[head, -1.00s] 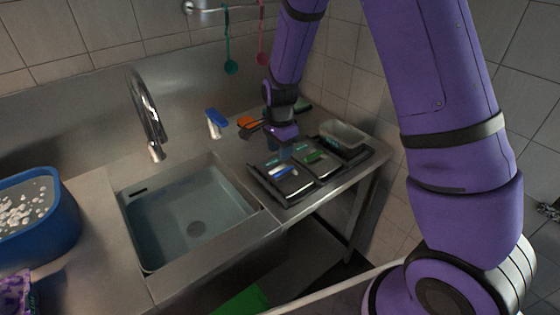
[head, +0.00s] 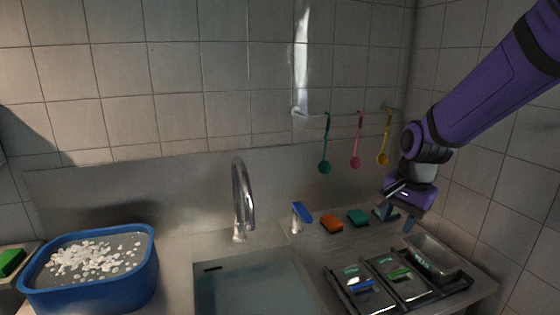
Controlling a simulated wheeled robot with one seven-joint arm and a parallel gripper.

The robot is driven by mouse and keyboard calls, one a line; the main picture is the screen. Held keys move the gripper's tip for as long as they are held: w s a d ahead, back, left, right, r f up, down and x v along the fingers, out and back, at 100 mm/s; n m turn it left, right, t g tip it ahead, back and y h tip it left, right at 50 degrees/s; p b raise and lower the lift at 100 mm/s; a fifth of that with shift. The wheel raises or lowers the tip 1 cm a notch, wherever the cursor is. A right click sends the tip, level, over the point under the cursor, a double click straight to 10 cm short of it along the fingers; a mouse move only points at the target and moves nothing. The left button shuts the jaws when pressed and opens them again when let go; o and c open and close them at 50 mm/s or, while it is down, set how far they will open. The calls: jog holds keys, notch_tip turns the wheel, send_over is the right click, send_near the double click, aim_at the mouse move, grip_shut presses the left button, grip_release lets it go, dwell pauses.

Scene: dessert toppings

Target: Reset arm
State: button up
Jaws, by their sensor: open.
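My gripper (head: 398,217) is on the right in the head view, at the end of my purple arm. It is open and nothing shows between its fingers. It hangs above the back right part of the steel counter, near a small teal item (head: 385,213) and behind a metal container (head: 433,254). The fingertips are small and dark, and I cannot tell whether they touch anything.
A black tray (head: 408,304) with lidded compartments stands at the front right. Orange (head: 331,223) and green (head: 358,217) sponges lie behind it. A sink (head: 250,283) with a tap (head: 242,200) is in the middle. A blue tub (head: 95,290) with white pieces stands left. Spoons (head: 356,160) hang on the wall.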

jog(key=s+d+r+n+t, duration=0.1)
jog(key=s+r+n, duration=0.2)
jog(key=s, duration=0.4)
jog(key=s+d+r+n+t, duration=0.1)
jog(key=s+d+r+n, duration=0.1)
jog(key=s+r, duration=0.3)
jog(key=s+d+r+n+t+h, duration=0.1)
jog(key=s+r+n, duration=0.3)
jog(key=s, duration=0.6)
jog(key=shift+d+r, duration=0.4)
jog(key=shift+d, duration=0.05)
